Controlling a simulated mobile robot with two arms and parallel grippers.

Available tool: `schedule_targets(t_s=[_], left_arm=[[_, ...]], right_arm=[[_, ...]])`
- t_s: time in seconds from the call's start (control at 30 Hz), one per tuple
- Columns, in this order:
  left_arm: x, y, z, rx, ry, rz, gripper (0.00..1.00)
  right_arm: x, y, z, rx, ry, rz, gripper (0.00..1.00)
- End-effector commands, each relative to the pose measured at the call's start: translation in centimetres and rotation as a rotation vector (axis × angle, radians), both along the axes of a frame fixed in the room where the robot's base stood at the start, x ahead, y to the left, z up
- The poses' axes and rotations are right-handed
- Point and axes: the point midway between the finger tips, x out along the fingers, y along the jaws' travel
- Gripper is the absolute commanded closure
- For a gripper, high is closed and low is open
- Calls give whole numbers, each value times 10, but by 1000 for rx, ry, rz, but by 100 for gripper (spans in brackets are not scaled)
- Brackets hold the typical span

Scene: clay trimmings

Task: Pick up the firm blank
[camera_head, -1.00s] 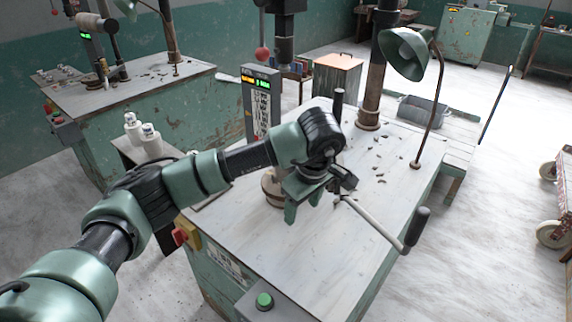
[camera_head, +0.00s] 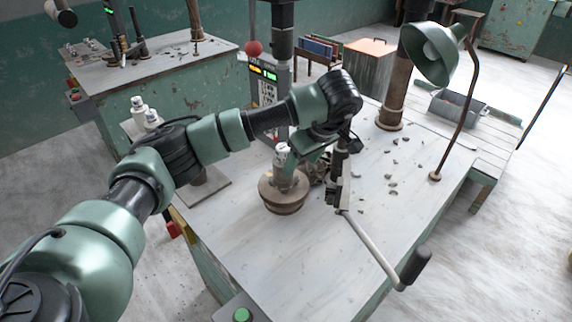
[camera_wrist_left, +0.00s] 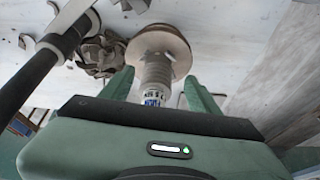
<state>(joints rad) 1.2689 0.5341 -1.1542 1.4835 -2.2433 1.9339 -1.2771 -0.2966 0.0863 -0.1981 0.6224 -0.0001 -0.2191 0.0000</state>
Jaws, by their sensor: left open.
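A pale ribbed cylinder (camera_head: 282,156) with a printed band stands upright on a round brown stand (camera_head: 283,205) under the drill-like column. It looks like a blank, but I cannot tell its firmness. In the left wrist view the cylinder (camera_wrist_left: 156,72) lies between the two green fingers, with the round stand (camera_wrist_left: 165,40) beyond it. My left gripper (camera_wrist_left: 160,88) is open, a finger on each side of the cylinder, with no clear contact. In the head view my left gripper (camera_head: 292,166) is at the cylinder, partly hiding it. My right gripper is not in view.
A crank lever (camera_head: 372,245) and its dark post stand just right of my gripper. A grey crumpled clump (camera_wrist_left: 98,54) lies beside the stand. Two similar white cylinders (camera_head: 146,112) stand on the left. Small scraps (camera_head: 393,168) and a lamp (camera_head: 432,52) are at right.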

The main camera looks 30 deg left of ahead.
Motion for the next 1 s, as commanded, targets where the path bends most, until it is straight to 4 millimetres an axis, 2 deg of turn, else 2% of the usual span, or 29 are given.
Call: schedule_targets(t_s=[0.1, 0.2, 0.37, 0.6, 0.73, 0.97, 1.0], left_arm=[[8, 18, 2, 1, 0, 4, 39], [12, 25, 1, -1, 1, 1, 39], [17, 37, 1, 0, 1, 4, 39], [33, 70, 2, 0, 0, 3, 39], [34, 71, -9, 0, 2, -1, 39], [35, 71, -11, 1, -1, -2, 39], [35, 71, -11, 1, -1, -2, 50]], right_arm=[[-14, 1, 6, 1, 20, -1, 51], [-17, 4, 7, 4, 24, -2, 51], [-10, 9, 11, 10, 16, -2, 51], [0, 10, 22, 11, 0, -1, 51], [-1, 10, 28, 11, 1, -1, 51], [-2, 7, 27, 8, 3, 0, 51], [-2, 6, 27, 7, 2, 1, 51]])
